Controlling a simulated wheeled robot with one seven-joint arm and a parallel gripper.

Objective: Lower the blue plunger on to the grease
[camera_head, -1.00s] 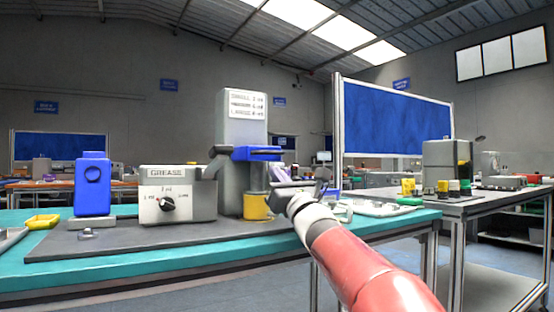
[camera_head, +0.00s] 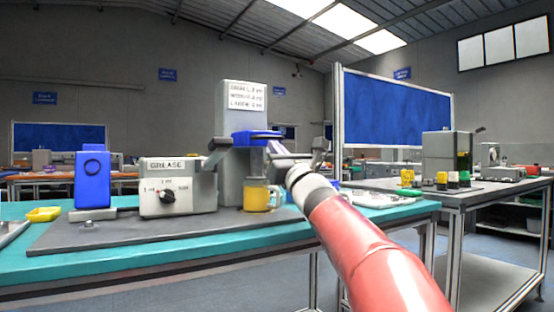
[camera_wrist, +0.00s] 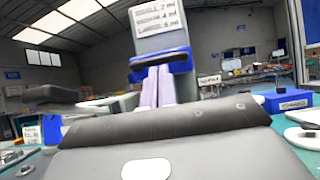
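The blue plunger (camera_head: 258,137) sits part-way up the grey dispenser column (camera_head: 240,108), above a clear cup of yellow grease (camera_head: 256,196), with a gap between them. My gripper (camera_head: 270,148) is at the right side of the plunger. In the wrist view its two purple fingers (camera_wrist: 157,86) lie side by side with hardly any gap and end close to the plunger. I cannot tell whether they touch it.
A grey box marked GREASE (camera_head: 178,187) with a dial stands left of the column. A blue block (camera_head: 92,180) stands further left by a yellow tray (camera_head: 43,214). A metal tray (camera_head: 385,198) is at the right. The dark mat's front (camera_head: 200,232) is clear.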

